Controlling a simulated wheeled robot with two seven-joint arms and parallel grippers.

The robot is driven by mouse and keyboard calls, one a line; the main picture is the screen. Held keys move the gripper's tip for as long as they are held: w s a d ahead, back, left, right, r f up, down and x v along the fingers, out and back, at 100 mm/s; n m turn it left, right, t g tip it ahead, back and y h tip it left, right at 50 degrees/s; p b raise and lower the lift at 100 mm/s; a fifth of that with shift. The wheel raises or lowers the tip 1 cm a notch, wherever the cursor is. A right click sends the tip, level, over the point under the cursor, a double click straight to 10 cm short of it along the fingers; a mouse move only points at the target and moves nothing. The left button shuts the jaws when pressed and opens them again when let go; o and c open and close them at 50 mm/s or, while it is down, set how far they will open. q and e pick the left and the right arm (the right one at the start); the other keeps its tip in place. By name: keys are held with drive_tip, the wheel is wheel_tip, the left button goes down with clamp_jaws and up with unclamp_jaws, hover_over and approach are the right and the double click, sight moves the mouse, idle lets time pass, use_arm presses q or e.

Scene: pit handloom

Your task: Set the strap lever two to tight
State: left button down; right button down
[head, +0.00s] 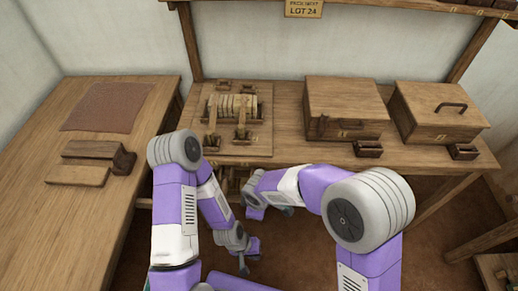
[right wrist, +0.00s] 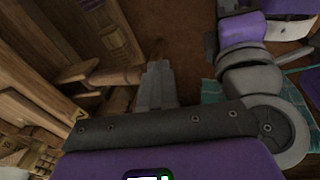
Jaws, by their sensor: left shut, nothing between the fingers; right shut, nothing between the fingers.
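A wooden device with a ribbed roller (head: 237,104) and upright levers stands on a board (head: 262,148) on the back bench. One lever (head: 212,122) stands at the left of the roller and another (head: 242,120) near its middle. I cannot tell which is strap lever two or read its setting. My left gripper (head: 244,268) is shut and empty, low in front of the bench and apart from the device. My right gripper (right wrist: 156,68) is shut and empty in the right wrist view, below the bench top beside wooden parts; my arm partly hides it in the head view.
Two wooden boxes, one (head: 343,98) in the middle and one (head: 438,105) at the right, stand on the back bench. Small open blocks (head: 368,149) sit before them. The left table (head: 60,225) holds a brown mat (head: 108,106) and wooden blocks (head: 92,149).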

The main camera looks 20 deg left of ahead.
idle(0.4)
drive_tip(key=s+d+r+p, duration=0.3)
drive_tip(key=s+r+p, duration=0.1)
drive_tip(key=s+r, duration=0.3)
drive_tip(key=shift+s+d+r, duration=0.3)
drive_tip(key=shift+s, duration=0.65)
drive_tip(key=d+f+m+g+y+p, duration=0.1)
drive_tip(key=d+f+m+y+p, duration=0.1)
drive_tip(key=d+f+m, duration=1.5)
drive_tip(key=f+m+y, duration=0.1)
drive_tip(key=m, duration=0.3)
drive_tip(key=shift+s+d+m+p, duration=0.25)
drive_tip(key=shift+d+m+p, duration=0.05)
drive_tip(key=shift+d+p, duration=0.1)
drive_tip(key=shift+f, duration=0.1)
